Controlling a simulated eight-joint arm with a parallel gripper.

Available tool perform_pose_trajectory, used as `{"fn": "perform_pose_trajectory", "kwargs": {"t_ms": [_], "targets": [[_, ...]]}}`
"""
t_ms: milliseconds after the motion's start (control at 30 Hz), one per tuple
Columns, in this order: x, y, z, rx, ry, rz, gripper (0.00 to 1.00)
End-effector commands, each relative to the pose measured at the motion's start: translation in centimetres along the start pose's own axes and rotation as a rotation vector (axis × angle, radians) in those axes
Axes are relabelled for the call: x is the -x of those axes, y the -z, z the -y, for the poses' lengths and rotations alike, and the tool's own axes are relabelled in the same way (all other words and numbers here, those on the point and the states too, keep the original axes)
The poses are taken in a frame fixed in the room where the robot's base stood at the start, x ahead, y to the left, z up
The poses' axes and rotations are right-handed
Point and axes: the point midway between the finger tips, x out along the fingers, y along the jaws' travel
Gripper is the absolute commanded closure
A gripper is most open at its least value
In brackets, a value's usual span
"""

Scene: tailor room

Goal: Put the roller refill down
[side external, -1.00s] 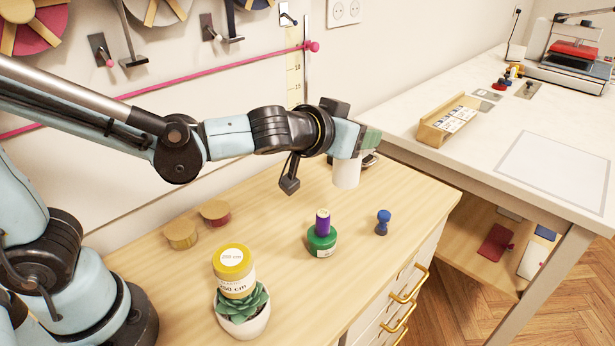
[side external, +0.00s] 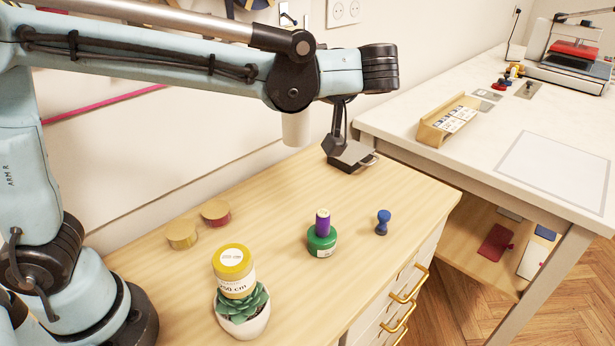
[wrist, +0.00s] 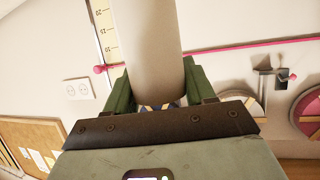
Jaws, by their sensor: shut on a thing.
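The roller refill, a plain white cylinder (wrist: 148,45), fills the gap between the green fingers of my gripper (wrist: 157,78) in the wrist view. My gripper is shut on it. In the side external view the lower end of the white cylinder (side external: 296,129) hangs in the air beneath my arm, in front of the wall and clear of the wooden counter (side external: 265,200). My gripper and the cylinder's upper part are hidden behind my arm there.
A white table (side external: 490,125) adjoins at right.

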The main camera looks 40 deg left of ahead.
Motion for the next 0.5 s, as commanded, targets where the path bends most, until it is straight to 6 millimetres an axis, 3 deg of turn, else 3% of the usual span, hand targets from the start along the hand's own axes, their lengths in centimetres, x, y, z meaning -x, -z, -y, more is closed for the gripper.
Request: {"fn": "perform_pose_trajectory", "kwargs": {"t_ms": [100,500], "targets": [[0.5,1.1,0.6,0.031,0.076,-0.001,0.76],[-1.7,-4.2,0.5,0.027,0.065,0.0,0.76]]}}
